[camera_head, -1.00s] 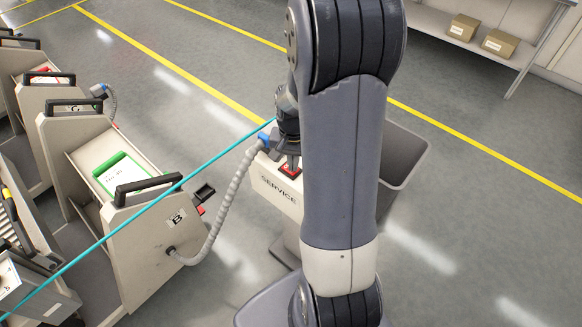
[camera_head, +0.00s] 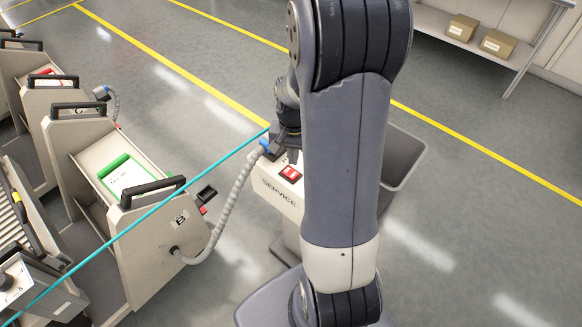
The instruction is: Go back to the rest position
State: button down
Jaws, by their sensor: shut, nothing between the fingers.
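My gripper (camera_head: 291,157) is at the end of my arm, small and partly hidden behind my large grey arm link. It points down just above the red switch (camera_head: 290,173) on top of the white SERVICE post (camera_head: 276,192). A small gap shows between the fingertips and the red switch. The gripper is shut and empty. A grey ribbed hose (camera_head: 229,200) with a blue end (camera_head: 264,147) runs from the post to trolley B (camera_head: 147,256).
Several beige trolleys with black handles stand at the left. A teal line (camera_head: 150,211) crosses in front of them. A grey bin (camera_head: 401,158) stands behind my arm. A shelf (camera_head: 484,55) with two cartons is at the back right. The floor at right is clear.

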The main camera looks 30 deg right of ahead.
aim_at(293, 174)
jog(key=shift+r+p, duration=0.45)
jog(key=shift+r, duration=0.45)
jog(key=shift+f, duration=0.1)
notch_tip(293, 174, down, 7)
jog(key=b, duration=0.5)
jog(key=shift+b, duration=0.35)
notch_tip(293, 174, up, 9)
jog(key=p, duration=0.7)
dwell(0.7)
jog(key=shift+r, duration=0.2)
